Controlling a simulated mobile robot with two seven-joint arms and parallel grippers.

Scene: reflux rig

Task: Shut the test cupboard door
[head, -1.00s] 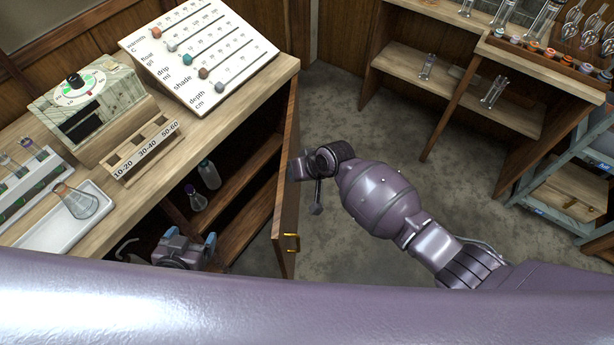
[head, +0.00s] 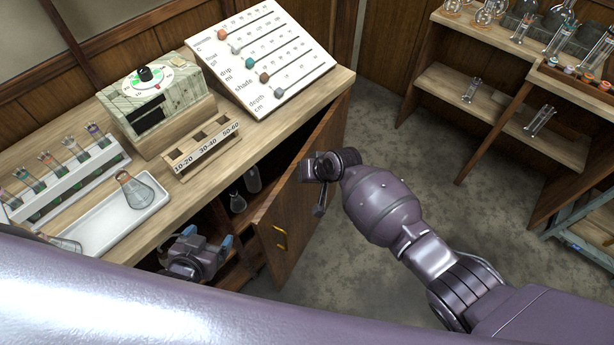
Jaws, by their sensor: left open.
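The test cupboard door (head: 298,212) is a brown wooden panel, hinged at the far right end of the counter front. It stands part open, with its outer face and yellow handle (head: 280,238) showing. My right gripper (head: 318,190) is at the outer face of the door, near its upper part; I cannot tell whether it touches or how its fingers stand. My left gripper (head: 209,239), with blue fingertips, is open and empty in front of the cupboard opening, left of the door's free edge. My own body hides the lower part of the cupboard.
Bottles (head: 253,180) stand inside the cupboard. The counter holds a white tray (head: 95,228) with flasks, a tube rack (head: 75,170), a dial box (head: 155,95) and a slider board (head: 268,60). Shelves (head: 470,95) stand at the right. The floor (head: 385,130) between is clear.

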